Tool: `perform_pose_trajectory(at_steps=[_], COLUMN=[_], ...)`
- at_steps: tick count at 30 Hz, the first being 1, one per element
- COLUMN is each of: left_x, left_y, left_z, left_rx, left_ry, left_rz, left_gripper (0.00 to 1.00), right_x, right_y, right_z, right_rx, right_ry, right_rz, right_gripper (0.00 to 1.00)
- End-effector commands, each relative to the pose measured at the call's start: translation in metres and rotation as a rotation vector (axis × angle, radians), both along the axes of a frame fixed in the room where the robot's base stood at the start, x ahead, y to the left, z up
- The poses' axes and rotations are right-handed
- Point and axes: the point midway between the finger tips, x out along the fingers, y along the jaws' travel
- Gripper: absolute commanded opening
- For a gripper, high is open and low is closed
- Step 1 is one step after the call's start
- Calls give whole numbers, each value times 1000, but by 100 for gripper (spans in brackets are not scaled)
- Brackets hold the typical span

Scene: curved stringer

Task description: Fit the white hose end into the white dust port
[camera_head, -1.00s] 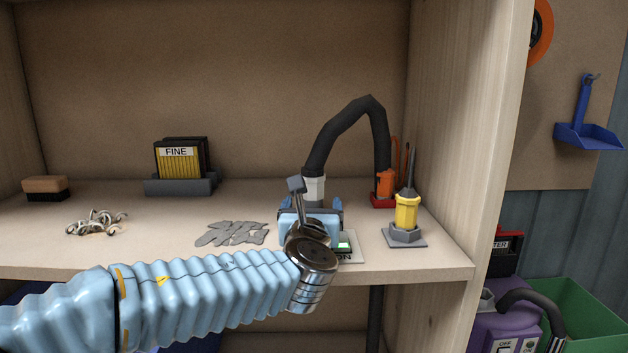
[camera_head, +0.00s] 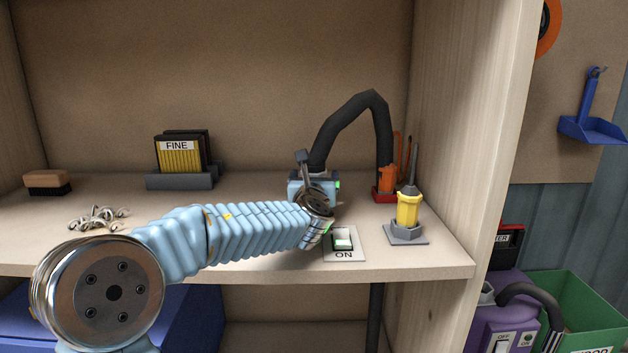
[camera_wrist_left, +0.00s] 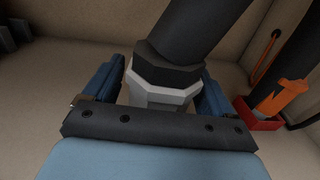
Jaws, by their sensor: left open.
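The white hose end (camera_wrist_left: 160,92), a faceted collar under a black cuff, is at the lower end of the black hose (camera_head: 352,115). My left gripper (camera_head: 316,185) is at the hose's lower end in the head view and hides the white collar there. In the left wrist view my left gripper (camera_wrist_left: 162,72) is open, with its blue fingers on either side of the collar. A gap shows on at least one side. I cannot make out the white dust port as a separate part; the collar's lower edge is hidden by the gripper body. My right gripper is not in view.
An ON switch (camera_head: 343,240) is near the shelf's front edge. Curled shavings (camera_head: 98,218) and a FINE sandpaper rack (camera_head: 181,180) are left.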

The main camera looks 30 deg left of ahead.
Motion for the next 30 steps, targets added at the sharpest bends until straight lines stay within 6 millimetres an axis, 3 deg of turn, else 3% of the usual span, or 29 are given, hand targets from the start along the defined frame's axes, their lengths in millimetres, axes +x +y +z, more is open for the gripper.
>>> perform_pose_trajectory(at_steps=[8, 20, 30], left_x=[4, 4, 4], left_y=[2, 2, 2], left_z=[0, 0, 7], left_rx=[-1, -1, -1], left_ry=[0, 0, -3], left_rz=[0, 0, 0], left_gripper=[85, 24, 24], right_x=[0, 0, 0], right_y=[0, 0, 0], right_z=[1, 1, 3], right_rx=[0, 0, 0], right_ry=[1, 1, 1], right_rz=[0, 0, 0], right_gripper=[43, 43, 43])
